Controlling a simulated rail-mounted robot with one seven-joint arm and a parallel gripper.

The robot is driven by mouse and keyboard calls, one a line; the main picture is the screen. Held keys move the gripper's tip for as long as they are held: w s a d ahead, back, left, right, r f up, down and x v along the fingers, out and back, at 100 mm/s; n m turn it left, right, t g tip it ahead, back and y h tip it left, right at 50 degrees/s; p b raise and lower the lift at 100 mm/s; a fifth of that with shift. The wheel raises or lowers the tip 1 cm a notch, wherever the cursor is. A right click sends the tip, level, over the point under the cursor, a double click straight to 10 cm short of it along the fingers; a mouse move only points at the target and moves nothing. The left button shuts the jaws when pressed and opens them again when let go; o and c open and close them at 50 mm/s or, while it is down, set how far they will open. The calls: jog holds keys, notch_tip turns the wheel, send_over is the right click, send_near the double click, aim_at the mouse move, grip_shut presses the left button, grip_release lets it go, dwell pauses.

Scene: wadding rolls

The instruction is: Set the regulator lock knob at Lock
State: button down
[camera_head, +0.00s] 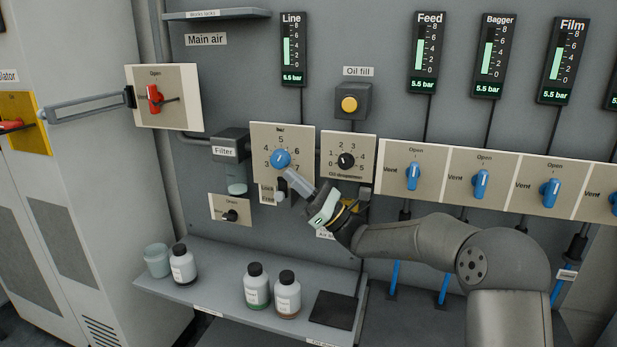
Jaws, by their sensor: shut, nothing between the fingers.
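The regulator panel (302,137) is a cream plate with a numbered scale and a blue round knob (281,158). Below it is a small plate (266,193) with Lock and a lower word, seemingly Free. A dark knob (281,190) shows beside these words, partly hidden by my gripper; its setting cannot be read. My gripper (289,174) reaches in from the lower right, shut and empty. Its tips overlap the area just below the blue knob and above the dark knob. Whether they touch either knob cannot be told.
The oil dispenser dial (346,160) is right of the regulator panel. The drain knob (230,216) is lower left, under the filter (231,143). Several bottles stand on the shelf (220,300) below. Blue vent valves (413,176) line the right, above my arm.

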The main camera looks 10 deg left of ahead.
jog(key=s+d+r+p, duration=0.1)
jog(key=s+d+r, duration=0.3)
jog(key=s, duration=0.4)
jog(key=shift+s+d+m+p, duration=0.15)
jog(key=shift+d+m+p, duration=0.15)
jog(key=shift+d, duration=0.25)
jog(key=s+a+f+n+g+h+p, duration=0.2)
jog(key=s+n+g+h+p, duration=0.35)
jog(key=s+n+h, duration=0.35)
jog(key=s+d+f+n+h+p, duration=0.2)
jog(key=s+d+f+h+p, duration=0.3)
jog(key=s, duration=0.4)
jog(key=s+d+r+n+t+h+p, duration=0.1)
jog(key=d+h, duration=0.5)
jog(key=d, duration=0.6)
jog(key=s+d+r+n+t+h+p, duration=0.1)
jog(key=s+d+n+t+h+p, duration=0.2)
jog(key=d, duration=0.9)
jog(key=s+n+h+p, duration=0.2)
jog(key=s+n+p, duration=0.1)
jog(key=n+p, duration=0.1)
jog(key=shift+d+h+p, duration=0.25)
jog(key=shift+h+p, duration=0.15)
jog(key=shift+p, duration=0.15)
jog(key=shift+t, duration=0.25)
